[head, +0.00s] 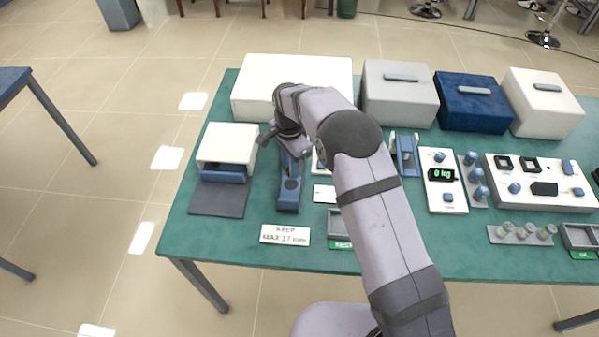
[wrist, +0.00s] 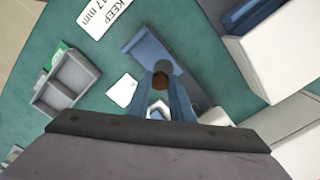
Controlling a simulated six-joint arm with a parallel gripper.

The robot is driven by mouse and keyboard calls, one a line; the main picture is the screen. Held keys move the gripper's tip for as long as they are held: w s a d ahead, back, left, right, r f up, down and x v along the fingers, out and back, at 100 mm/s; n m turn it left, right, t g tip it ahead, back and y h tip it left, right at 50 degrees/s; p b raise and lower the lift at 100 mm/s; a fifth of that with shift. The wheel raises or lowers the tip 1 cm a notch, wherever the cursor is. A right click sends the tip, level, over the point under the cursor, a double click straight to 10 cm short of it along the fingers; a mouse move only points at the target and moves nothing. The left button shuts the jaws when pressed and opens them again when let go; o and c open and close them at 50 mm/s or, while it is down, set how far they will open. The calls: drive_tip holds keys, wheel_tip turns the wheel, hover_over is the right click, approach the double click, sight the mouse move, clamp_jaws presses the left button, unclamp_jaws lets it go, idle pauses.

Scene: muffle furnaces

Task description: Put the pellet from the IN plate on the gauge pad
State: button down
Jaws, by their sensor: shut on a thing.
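My gripper (wrist: 168,105) is shut on a pellet (wrist: 162,78), a small cylinder with a grey side and a brownish end, held between the blue fingertips. In the wrist view the pellet overlaps the blue gauge (wrist: 140,40); its height above the gauge cannot be told. In the head view the blue gauge (head: 288,196) stands on the green table, with my gripper (head: 291,155) over its far part; the pellet cannot be made out there. A grey tray (head: 338,225) with a green label lies right of the gauge; it also shows in the wrist view (wrist: 42,103). Its label is unreadable.
A small white box unit (head: 228,143) with a dark mat stands left of the gauge. A "KEEP MAX 17 mm" card (head: 285,235) lies in front. Several furnaces line the back, including a blue one (head: 472,103). A scale (head: 443,180) and pellet rack (head: 522,235) stand right.

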sight(290, 185)
drive_tip(key=shift+w+a+r, duration=0.15)
drive_tip(key=shift+w+r, duration=0.1)
drive_tip(key=shift+w, duration=0.1)
drive_tip(key=shift+w+m, duration=0.1)
drive_tip(key=shift+m, duration=0.5)
drive_tip(key=shift+f+b, duration=2)
drive_tip(key=shift+f, duration=0.85)
drive_tip(key=shift+f, duration=0.5)
drive_tip(key=c, duration=1.1)
unclamp_jaws()
drive_tip(key=shift+r, duration=0.1)
drive_tip(key=shift+r+p, duration=2.5)
drive_tip(key=shift+r, duration=1.45)
